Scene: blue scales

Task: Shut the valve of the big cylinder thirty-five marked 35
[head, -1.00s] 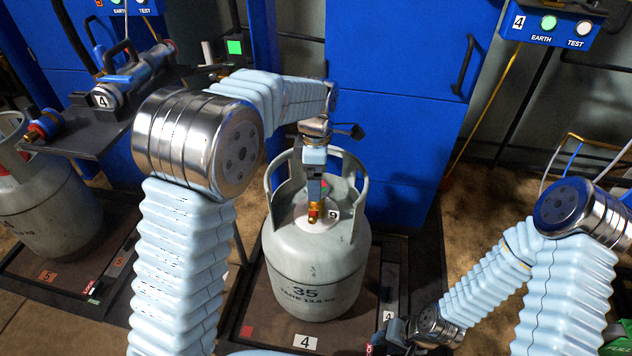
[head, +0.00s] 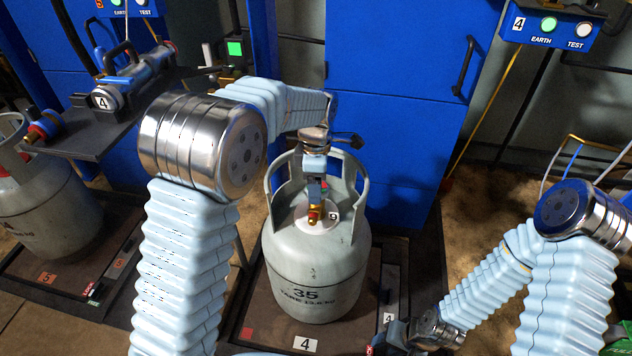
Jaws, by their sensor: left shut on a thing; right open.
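The big grey cylinder marked 35 (head: 305,268) stands upright on the scale platform labelled 4 (head: 262,318). Its brass valve (head: 315,212) shows inside the collar, with a red part near the top. My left gripper (head: 315,186) points down from above the collar and is shut on the valve's top; its fingers and the wrist hide most of the handwheel. My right gripper (head: 392,336) is low at the front right of the platform, open and apart from the cylinder.
Another grey cylinder (head: 50,205) stands on the scale at the left. A shelf (head: 75,140) holds a filling head marked 4 (head: 125,85). A blue cabinet (head: 395,130) stands behind the cylinder. An earth/test box (head: 552,25) hangs at upper right.

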